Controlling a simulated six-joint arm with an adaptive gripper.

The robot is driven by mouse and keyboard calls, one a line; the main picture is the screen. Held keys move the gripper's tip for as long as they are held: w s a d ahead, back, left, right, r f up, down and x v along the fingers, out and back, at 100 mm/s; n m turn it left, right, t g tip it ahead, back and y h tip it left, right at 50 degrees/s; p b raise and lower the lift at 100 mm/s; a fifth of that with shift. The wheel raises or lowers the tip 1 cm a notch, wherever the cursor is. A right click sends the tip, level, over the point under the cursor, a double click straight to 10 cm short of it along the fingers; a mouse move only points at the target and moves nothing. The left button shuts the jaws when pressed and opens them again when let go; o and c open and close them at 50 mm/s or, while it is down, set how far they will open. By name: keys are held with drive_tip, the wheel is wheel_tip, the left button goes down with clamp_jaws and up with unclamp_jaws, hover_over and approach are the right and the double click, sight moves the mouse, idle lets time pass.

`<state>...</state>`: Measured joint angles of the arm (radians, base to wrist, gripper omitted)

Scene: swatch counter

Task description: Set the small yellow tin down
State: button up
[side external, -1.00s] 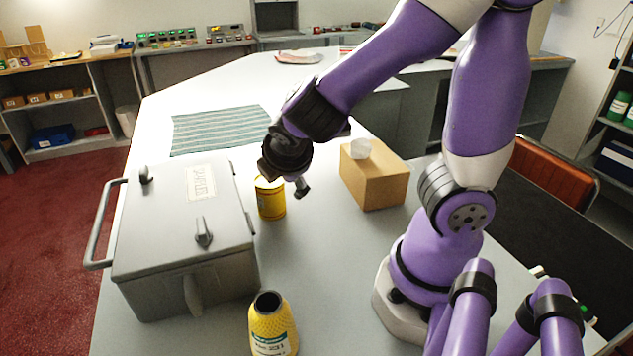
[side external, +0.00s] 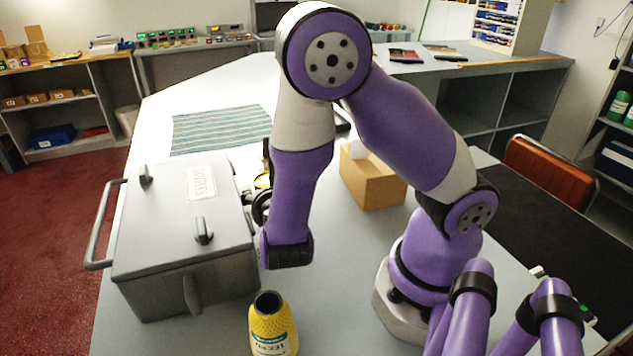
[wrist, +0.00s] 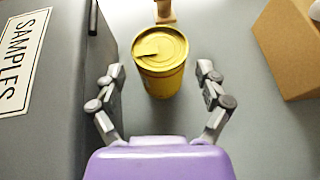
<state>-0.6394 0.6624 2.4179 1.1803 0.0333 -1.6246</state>
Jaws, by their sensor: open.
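The small yellow tin (wrist: 162,60) stands upright on the grey counter in the wrist view, its round lid uppermost. My gripper (wrist: 157,72) is open, with one finger to each side of the tin's near side and a visible gap on both sides.
A grey lidded box labelled SAMPLES (side external: 180,240) stands close on the left. A cardboard box (side external: 374,186) is to the right. A yellow textured bottle (side external: 270,325) stands in front. A striped cloth (side external: 220,130) lies behind. A small brown object (wrist: 166,10) is just beyond the tin.

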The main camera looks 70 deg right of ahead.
drive_tip(key=shift+x, duration=1.55)
drive_tip(key=shift+c, duration=0.4)
drive_tip(key=c, duration=1.1)
